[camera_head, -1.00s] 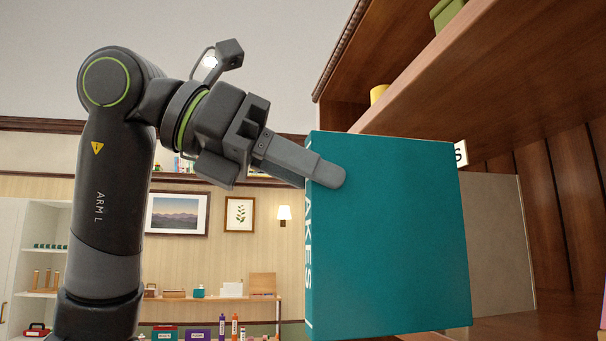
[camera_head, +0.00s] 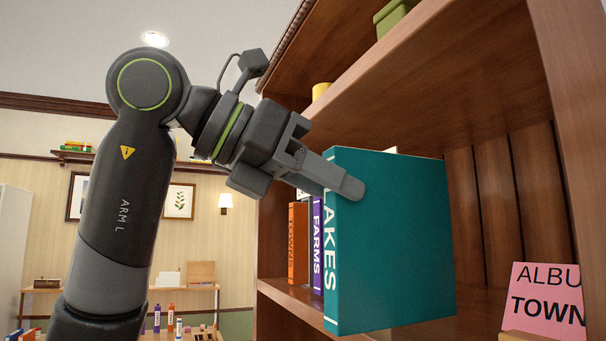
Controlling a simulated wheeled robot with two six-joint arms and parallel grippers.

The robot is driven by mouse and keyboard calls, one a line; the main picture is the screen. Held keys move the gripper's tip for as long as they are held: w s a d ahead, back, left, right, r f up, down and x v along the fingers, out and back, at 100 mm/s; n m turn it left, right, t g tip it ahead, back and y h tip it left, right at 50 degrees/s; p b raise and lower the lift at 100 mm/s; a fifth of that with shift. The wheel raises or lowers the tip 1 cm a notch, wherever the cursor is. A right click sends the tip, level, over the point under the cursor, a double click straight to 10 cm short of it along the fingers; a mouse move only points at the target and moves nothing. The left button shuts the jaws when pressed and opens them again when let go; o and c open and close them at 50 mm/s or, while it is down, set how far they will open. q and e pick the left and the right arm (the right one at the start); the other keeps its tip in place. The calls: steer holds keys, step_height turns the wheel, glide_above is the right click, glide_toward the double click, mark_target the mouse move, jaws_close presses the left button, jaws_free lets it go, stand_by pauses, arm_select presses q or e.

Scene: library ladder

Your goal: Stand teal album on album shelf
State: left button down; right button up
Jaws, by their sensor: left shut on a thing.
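The teal album (camera_head: 395,240) is upright, its spine with white letters "AKES" facing left. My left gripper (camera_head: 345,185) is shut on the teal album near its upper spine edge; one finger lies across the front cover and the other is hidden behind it. The album is at the opening of the wooden album shelf (camera_head: 275,292). Its lower edge overlaps the shelf board in the picture, and I cannot tell whether it touches. A purple album (camera_head: 317,235) reading "FARMS" and an orange album (camera_head: 298,235) stand behind it to the left. My right gripper is not in view.
A pink sign (camera_head: 545,300) reading "ALBU… TOWN" stands at the lower right. The upper shelf board (camera_head: 430,75) runs above the album. The shelf bay to the right of the album looks empty up to the right upright (camera_head: 570,90).

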mark_target(398, 202)
arm_select(q)
steer(key=w+d+p, duration=0.1)
steer(key=d, duration=0.1)
steer(key=w+d+p, duration=0.1)
steer(key=d, duration=0.2)
steer(key=w+d+p, duration=0.1)
steer(key=d, duration=0.2)
steer(key=shift+d+r+p, duration=0.15)
steer(key=shift+d+p, duration=0.1)
steer(key=shift+p, duration=0.05)
steer(key=shift+w+d, duration=0.1)
steer(key=shift+d, duration=0.25)
steer(key=shift+a+f+b, duration=0.1)
steer(key=shift+f+b, duration=0.8)
steer(key=shift+f, duration=0.05)
steer(key=c, duration=1.1)
jaws_free()
steer(key=shift+o, duration=0.2)
steer(key=shift+a, duration=0.25)
steer(key=b+v, duration=0.5)
steer(key=v, duration=1.2)
steer(key=shift+r, duration=0.15)
